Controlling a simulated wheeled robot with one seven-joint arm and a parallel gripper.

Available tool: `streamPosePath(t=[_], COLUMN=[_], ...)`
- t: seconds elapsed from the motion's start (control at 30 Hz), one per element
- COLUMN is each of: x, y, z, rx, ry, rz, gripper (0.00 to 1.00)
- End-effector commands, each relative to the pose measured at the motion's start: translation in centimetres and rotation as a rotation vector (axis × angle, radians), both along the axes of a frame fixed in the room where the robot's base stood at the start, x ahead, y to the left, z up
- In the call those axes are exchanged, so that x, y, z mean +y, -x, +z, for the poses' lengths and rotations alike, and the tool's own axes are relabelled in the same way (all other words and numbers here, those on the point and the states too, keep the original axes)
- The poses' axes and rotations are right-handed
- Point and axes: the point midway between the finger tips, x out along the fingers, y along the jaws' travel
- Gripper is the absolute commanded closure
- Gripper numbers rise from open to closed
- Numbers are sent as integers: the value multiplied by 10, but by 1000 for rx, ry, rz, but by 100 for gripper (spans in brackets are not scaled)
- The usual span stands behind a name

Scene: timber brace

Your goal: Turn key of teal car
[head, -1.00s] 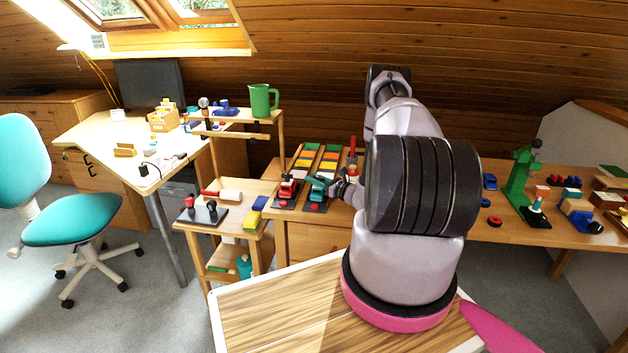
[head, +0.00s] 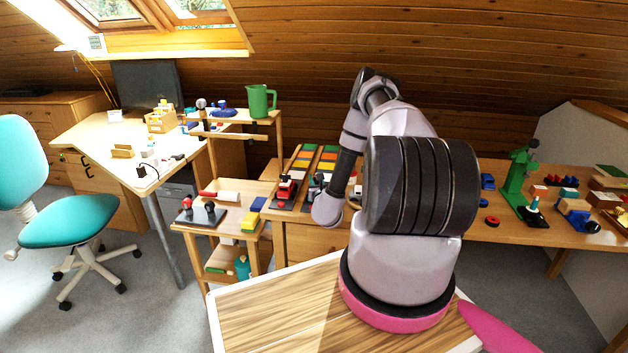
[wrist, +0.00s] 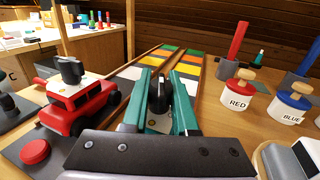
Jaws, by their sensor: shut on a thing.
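The teal car is largely hidden. In the wrist view its black key (wrist: 160,97) stands above a pale plate (wrist: 157,123), between the fingers of my gripper (wrist: 163,88). My gripper is shut on the key. Teal surfaces rise on both sides of the key, and I cannot clearly separate fingers from car body there. In the head view my arm covers most of the car and gripper beside the red car (head: 286,189).
The red car (wrist: 80,103) with its own black key stands close on the left, a red button (wrist: 35,151) before it. Coloured strips (wrist: 172,67) lie behind. Red (wrist: 238,101) and blue (wrist: 291,104) labelled pots stand to the right. A green mug (head: 260,101) sits on the shelf.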

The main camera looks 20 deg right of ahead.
Motion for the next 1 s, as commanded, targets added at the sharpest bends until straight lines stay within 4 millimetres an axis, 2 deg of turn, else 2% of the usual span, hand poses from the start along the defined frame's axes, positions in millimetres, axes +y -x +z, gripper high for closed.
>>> streamPosePath(t=[0.2, 0.5, 1.0], x=[-3, -6, -8], y=[2, 3, 3], z=[-1, -1, -1], rx=[2, 2, 0], ry=[0, 1, 2], rz=[-167, -311, -358], gripper=[100, 100, 100])
